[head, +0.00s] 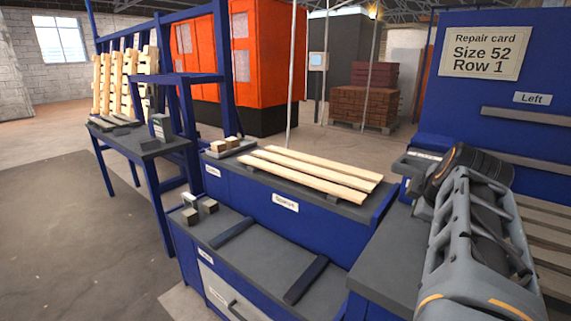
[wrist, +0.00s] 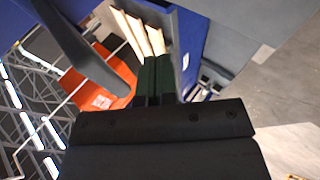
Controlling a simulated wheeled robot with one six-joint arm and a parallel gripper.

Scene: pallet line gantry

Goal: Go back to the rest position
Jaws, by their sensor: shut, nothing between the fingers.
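My gripper (wrist: 160,65) shows in the wrist view with its two dark green fingers side by side, shut and empty. Its black body fills the bottom of that view. In the head view my grey arm is folded at the right, over the bench edge; I cannot make out the fingers there. Three pale planks (head: 310,172) lie on the raised bench top (head: 236,168), apart from the arm. Planks also show beyond the fingertips in the wrist view (wrist: 136,32).
A blue board at the right carries a repair card (head: 480,53) reading "Size 52 Row 1" and a "Left" label (head: 532,98). Small blocks (head: 190,216) stand on the lower bench shelf. A blue table (head: 145,143) stands at the left. The floor at far left is clear.

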